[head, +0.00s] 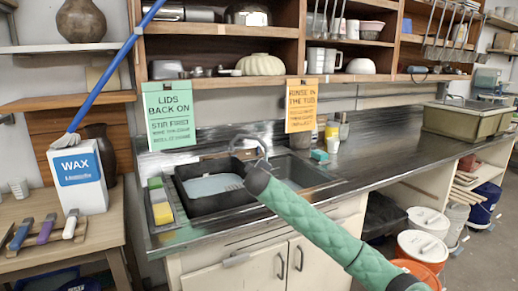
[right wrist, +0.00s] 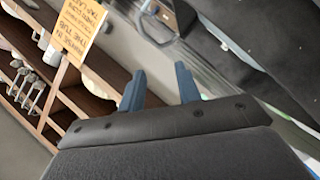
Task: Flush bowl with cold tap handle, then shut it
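A dark sink tub (head: 190,203) sits in the left part of the metal counter, with a pale bluish surface (head: 208,186) inside; I cannot tell whether this is the bowl or water. A metal tap (head: 243,141) rises behind the tub. Its cold handle cannot be made out. My right arm reaches from the lower right to just in front of the tap, and its gripper is mostly hidden in the head view. In the right wrist view my right gripper (right wrist: 160,88) has two blue fingers apart with nothing between them. My left gripper is not in view.
A second basin (head: 305,172) lies right of the tub. Sponges (head: 160,203) line its left side. A yellow cup (head: 332,132) and small containers stand behind. An orange sign (head: 300,105) and a green sign (head: 169,117) hang from the shelf.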

